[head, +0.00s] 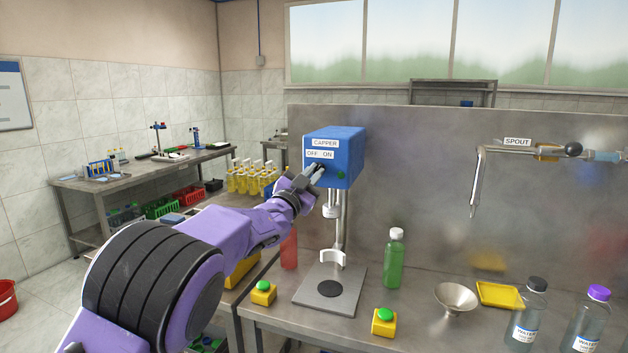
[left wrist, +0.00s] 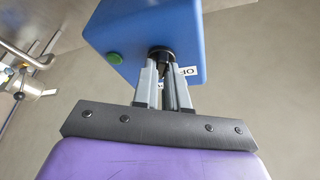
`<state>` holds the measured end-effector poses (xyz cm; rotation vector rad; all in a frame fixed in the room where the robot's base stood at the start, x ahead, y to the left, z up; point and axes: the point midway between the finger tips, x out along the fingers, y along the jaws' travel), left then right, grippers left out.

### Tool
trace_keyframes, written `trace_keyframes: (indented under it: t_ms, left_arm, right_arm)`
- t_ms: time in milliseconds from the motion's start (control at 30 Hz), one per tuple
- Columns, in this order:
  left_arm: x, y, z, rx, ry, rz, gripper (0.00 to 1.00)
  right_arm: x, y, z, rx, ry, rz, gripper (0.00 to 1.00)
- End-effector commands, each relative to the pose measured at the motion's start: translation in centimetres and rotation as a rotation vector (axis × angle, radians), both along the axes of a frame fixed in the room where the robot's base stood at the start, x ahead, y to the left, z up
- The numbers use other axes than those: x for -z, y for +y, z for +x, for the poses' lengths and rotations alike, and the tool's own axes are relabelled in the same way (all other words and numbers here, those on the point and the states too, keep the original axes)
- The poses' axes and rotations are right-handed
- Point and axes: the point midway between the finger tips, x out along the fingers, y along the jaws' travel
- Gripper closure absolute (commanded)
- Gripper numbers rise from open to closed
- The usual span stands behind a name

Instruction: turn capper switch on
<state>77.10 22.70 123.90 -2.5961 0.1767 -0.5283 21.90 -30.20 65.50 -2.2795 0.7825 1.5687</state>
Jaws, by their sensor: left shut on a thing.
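The capper is a blue box (head: 348,150) on a metal post, labelled CAPPER, with OFF at left and ON at right. A green round lamp or button (head: 341,174) is on its side, and it also shows in the left wrist view (left wrist: 115,57). My left gripper (head: 316,172) is at the front face under the OFF/ON label. In the left wrist view my left gripper (left wrist: 165,75) is shut on the black switch knob (left wrist: 160,55). The knob's pointer is mostly hidden by the fingers, so its setting cannot be told. My right gripper is not in view.
Below the capper is a base plate (head: 312,292) with a black disc. Yellow boxes with green buttons (head: 384,322) stand on the bench, with a green bottle (head: 394,260), a funnel (head: 456,298), a yellow tray (head: 499,295) and water bottles (head: 527,315). A spout (head: 476,180) hangs at right.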

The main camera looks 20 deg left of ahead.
Motion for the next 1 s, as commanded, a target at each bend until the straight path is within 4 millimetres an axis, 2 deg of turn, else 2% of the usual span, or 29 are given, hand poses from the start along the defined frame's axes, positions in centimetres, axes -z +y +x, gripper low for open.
trace_keyframes:
  t_ms: [567,600,667,700,1000]
  left_arm:
    - [0.16,0.01,0.02,-0.001,0.002,0.039,1.00]
    - [0.17,0.00,0.02,-0.001,0.002,0.039,0.84]
    - [0.16,-0.01,0.01,-0.001,0.002,0.039,0.65]
    - [0.14,0.00,0.02,0.000,0.002,0.039,0.62]
    - [0.20,0.02,-0.23,0.000,0.000,0.037,0.62]
  right_arm:
    - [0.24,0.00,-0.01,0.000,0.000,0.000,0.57]
    - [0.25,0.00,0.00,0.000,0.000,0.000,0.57]
    - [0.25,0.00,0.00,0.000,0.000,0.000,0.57]
    - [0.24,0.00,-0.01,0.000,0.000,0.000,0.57]
    - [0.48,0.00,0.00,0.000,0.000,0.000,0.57]
